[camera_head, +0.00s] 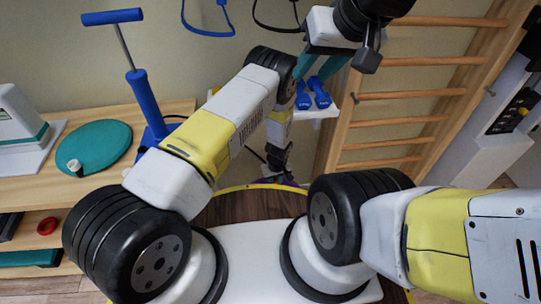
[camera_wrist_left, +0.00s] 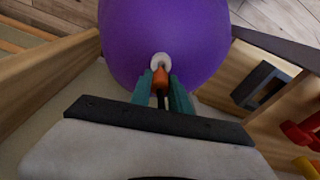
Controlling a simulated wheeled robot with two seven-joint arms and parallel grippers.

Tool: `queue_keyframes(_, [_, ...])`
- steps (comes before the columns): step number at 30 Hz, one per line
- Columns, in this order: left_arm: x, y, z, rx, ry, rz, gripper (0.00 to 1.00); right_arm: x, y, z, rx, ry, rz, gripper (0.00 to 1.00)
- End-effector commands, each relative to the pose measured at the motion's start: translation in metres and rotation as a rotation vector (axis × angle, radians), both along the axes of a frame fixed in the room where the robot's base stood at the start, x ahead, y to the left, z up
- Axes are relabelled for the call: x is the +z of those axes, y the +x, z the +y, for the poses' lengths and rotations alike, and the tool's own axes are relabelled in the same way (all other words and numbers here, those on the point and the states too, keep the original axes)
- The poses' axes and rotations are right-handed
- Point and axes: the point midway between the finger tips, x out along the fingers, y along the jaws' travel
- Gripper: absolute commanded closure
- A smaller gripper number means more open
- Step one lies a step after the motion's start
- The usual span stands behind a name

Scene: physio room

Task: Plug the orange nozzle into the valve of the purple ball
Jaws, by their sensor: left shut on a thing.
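The purple ball (camera_wrist_left: 165,35) fills the top middle of the left wrist view. Its white valve (camera_wrist_left: 160,58) faces my left gripper (camera_wrist_left: 161,78). The teal fingers of that gripper are shut on the orange nozzle (camera_wrist_left: 161,76). The nozzle's tip meets the valve; how deep it sits is hidden. In the head view only a sliver of purple shows below my left wrist, and the left fingers are hard to make out. My right gripper (camera_head: 315,72) is at the top middle of the head view, with its teal fingers apart and nothing visible between them.
Blue dumbbells (camera_head: 320,92) rest on a white shelf behind my right gripper. A blue hand pump (camera_head: 145,95) and a teal disc (camera_head: 101,146) stand on the wooden bench at left. Wooden wall bars (camera_head: 425,62) are at right. Wooden boards flank the ball in the wrist view.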

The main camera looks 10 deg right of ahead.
Motion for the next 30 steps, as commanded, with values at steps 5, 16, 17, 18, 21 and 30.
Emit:
queue_keyframes(5, [-0.004, 0.000, 0.000, 0.000, 0.000, 0.000, 1.00, 0.000, 0.000, 0.000, 0.000, 0.000, 0.000, 0.64])
queue_keyframes(16, [-0.011, 0.000, 0.000, 0.000, 0.000, 0.000, 1.00, 0.000, 0.000, 0.000, 0.000, 0.000, 0.000, 0.64])
queue_keyframes(17, [-0.012, 0.000, 0.000, 0.000, 0.000, 0.000, 1.00, 0.000, 0.000, 0.000, 0.000, 0.000, 0.000, 0.64])
queue_keyframes(18, [-0.013, 0.000, 0.000, 0.000, 0.000, 0.000, 1.00, 0.000, 0.000, 0.000, 0.000, 0.000, 0.000, 0.64])
queue_keyframes(21, [-0.015, 0.000, 0.000, 0.000, 0.000, 0.000, 1.00, 0.000, 0.000, 0.000, 0.000, 0.000, 0.000, 0.64])
queue_keyframes(30, [-0.020, 0.000, 0.000, 0.000, 0.000, 0.000, 1.00, 0.000, 0.000, 0.000, 0.000, 0.000, 0.000, 0.64])
